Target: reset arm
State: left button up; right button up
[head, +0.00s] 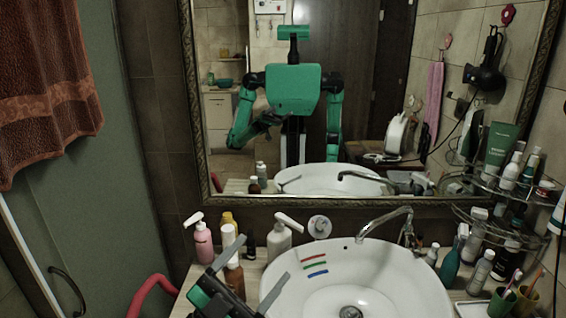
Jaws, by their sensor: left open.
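My left gripper (265,256) is in the lower middle of the head view, at the left front of the white basin (395,283). Its two dark fingers are spread apart, with nothing held between them. It partly hides the bottles on the counter behind it. My right gripper is not in view. The mirror shows my green body with the left arm bent and raised and the right arm hanging down.
A pink pump bottle (203,243), a white pump bottle (279,238) and other bottles stand left of the basin. The faucet (388,220) arches over its back. A wire rack (480,222) and several bottles crowd the right side. Coloured strips lie on the basin's left inner wall.

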pick_arm(q)
jog(key=w+a+f+n+t+y, duration=0.3)
jog(key=a+f+n+t+y, duration=0.3)
jog(key=a+n+y, duration=0.55)
jog(key=s+a+f+n+g+y, duration=0.2)
jog(key=f+g+y, duration=0.15)
jog(key=f, duration=0.35)
jog(key=s+a+f+n+g+y, duration=0.1)
jog(key=a+f+n+g+y, duration=0.1)
jog(key=a+f+g+y, duration=0.3)
jog(key=s+f+m+g+h, duration=0.1)
jog(key=s+f+m+g, duration=0.1)
jog(key=s+f+g, duration=1.2)
jog(key=s+f+t, duration=0.1)
jog(key=s+f, duration=0.2)
jog(key=f, duration=1.3)
jog(key=s+f+t, duration=0.2)
jog(key=s+f, duration=0.1)
jog(key=f, duration=1.4)
jog(key=s+a+f+g, duration=0.1)
jog(key=s+a+f, duration=0.2)
jog(key=s+f, duration=1.6)
jog(key=shift+s+f, duration=0.25)
jog(key=shift+f, duration=0.35)
